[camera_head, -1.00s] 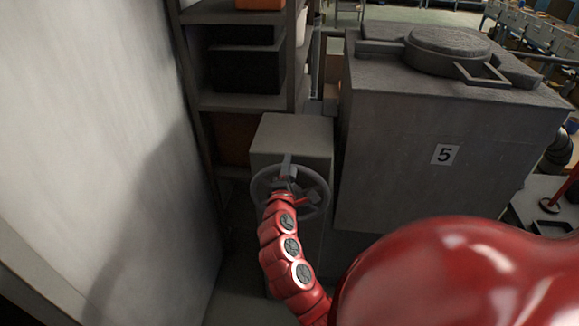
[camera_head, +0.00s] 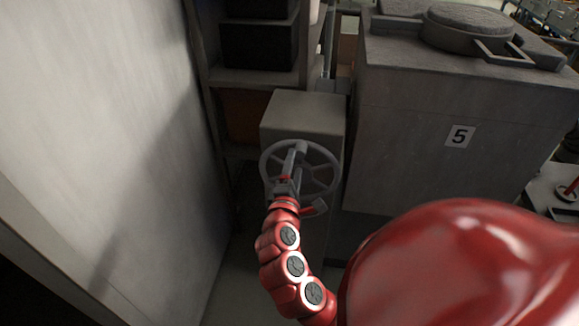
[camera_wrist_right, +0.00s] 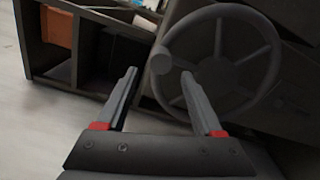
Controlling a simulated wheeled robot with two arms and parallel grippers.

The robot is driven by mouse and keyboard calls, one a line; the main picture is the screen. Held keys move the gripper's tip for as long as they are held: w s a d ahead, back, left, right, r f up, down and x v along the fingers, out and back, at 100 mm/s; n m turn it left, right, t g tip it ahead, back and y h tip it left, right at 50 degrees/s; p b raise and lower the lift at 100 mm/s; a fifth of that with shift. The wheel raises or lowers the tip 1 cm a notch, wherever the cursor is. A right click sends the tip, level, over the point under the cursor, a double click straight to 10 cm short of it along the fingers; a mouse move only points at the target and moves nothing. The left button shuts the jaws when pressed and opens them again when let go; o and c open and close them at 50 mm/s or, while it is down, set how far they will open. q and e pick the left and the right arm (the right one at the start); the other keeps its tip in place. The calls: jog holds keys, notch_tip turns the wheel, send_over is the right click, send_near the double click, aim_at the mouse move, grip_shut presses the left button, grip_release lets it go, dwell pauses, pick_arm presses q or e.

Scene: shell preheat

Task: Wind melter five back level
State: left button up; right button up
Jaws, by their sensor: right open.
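My right gripper (camera_head: 304,180) is open in front of the wheel. In the right wrist view, the wheel (camera_wrist_right: 273,50) has a stubby round knob (camera_wrist_right: 162,62) at its left rim. The knob appears between the open fingertips (camera_wrist_right: 160,74); I see no clear contact. My left gripper is out of view.
A pale wall panel (camera_head: 90,130) stands close on the left. A dark shelf (camera_head: 250,78) with bins is behind the pedestal. A pale surface (camera_head: 548,192) lies at the right edge.

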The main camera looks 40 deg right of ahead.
jog(key=p+v, duration=0.3)
jog(key=v, duration=0.4)
jog(key=shift+s+a+r, duration=0.15)
jog(key=shift+s+a, duration=0.1)
